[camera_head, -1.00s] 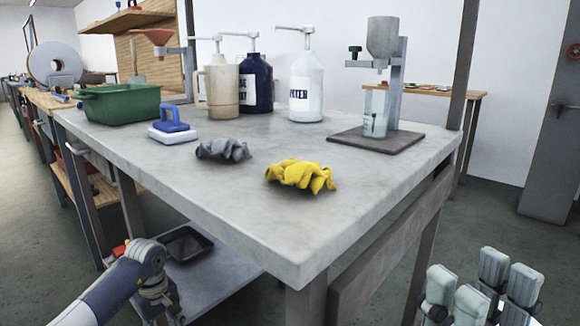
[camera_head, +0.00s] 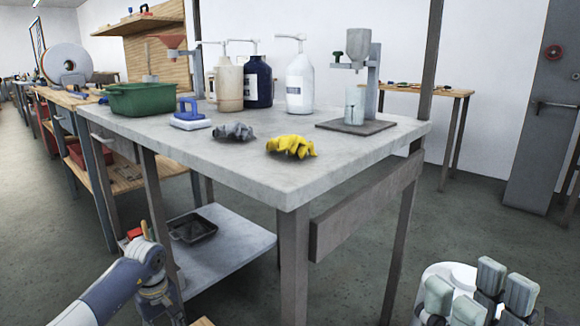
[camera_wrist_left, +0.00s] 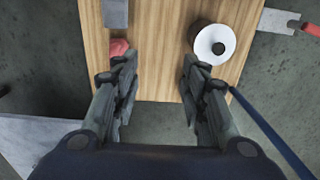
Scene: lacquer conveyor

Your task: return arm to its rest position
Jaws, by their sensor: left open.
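My left arm (camera_head: 118,291) comes in at the lower left of the head view, bent, beside the grey table's lower shelf. In the left wrist view my left gripper (camera_wrist_left: 158,72) is open, with nothing between its fingers. Below it are a wooden surface and the floor. My right gripper (camera_head: 480,293) is at the lower right of the head view, its finger pads pointing up and standing apart. It is empty, over open floor and clear of the table.
The grey table (camera_head: 230,165) carries yellow gloves (camera_head: 291,146), grey gloves (camera_head: 233,131), a green bin (camera_head: 134,99), pump bottles and a dispenser stand (camera_head: 372,85). Its lower shelf (camera_head: 228,249) holds a black tray (camera_head: 192,228). Wooden benches line the left. Floor is free at right.

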